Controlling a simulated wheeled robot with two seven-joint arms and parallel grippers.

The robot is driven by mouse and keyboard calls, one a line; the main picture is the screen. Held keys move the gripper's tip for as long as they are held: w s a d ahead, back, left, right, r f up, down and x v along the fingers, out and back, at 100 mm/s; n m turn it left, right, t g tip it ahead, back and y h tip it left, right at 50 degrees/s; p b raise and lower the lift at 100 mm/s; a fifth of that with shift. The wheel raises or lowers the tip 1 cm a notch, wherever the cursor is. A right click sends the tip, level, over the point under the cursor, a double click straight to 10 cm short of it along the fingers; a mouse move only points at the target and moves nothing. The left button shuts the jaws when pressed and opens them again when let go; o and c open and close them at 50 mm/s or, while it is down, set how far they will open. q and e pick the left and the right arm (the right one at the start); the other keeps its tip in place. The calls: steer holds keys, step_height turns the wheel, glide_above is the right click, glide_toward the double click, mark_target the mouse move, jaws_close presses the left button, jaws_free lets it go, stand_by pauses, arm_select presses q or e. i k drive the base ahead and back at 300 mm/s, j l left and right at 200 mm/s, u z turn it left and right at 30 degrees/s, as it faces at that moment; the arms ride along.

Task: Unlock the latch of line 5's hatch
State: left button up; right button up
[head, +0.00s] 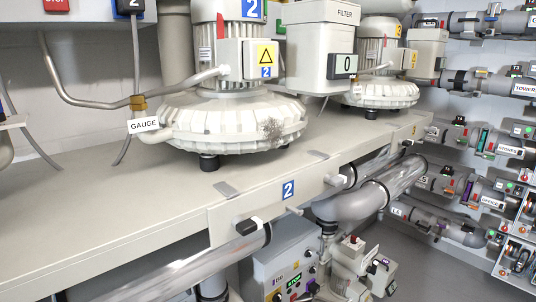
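No label reading 5 is legible in the head view, so I cannot tell which hatch is line 5's. Pipes (470,80) with small labelled units run along the right wall; most of their labels are too small to read. One sign (510,150) there appears to read STORES. Small black-and-white handles, one at the front left (248,225) and one further right (340,180), stick out along the bench's front edge. I cannot tell if they are latches. Neither of my grippers is in view.
A long bench (100,230) carries a blower (235,120) marked 2, a FILTER box (322,40) and a second blower (380,92). Clear tubes (190,270) run below its front edge. A grey control box (283,265) stands underneath. Grey floor (425,265) is open at the lower right.

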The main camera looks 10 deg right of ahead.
mark_target(450, 190)
steer(key=z, duration=1.55)
steer(key=i+u, duration=0.15)
steer(key=u, duration=0.2)
steer(key=i+l+u, duration=0.1)
steer(key=u, duration=0.3)
steer(key=i+l+u, duration=0.1)
steer(key=u, duration=0.25)
steer(key=i+l+u, duration=0.1)
steer(key=l, duration=0.25)
steer(key=i+l+u, duration=0.25)
steer(key=i+l, duration=0.15)
steer(key=l, duration=0.35)
steer(key=i+l+u, duration=0.1)
steer(key=l, duration=0.25)
steer(key=i+l+u, duration=0.15)
steer(key=l, duration=0.25)
steer(key=i+l+u, duration=0.1)
steer(key=l, duration=0.3)
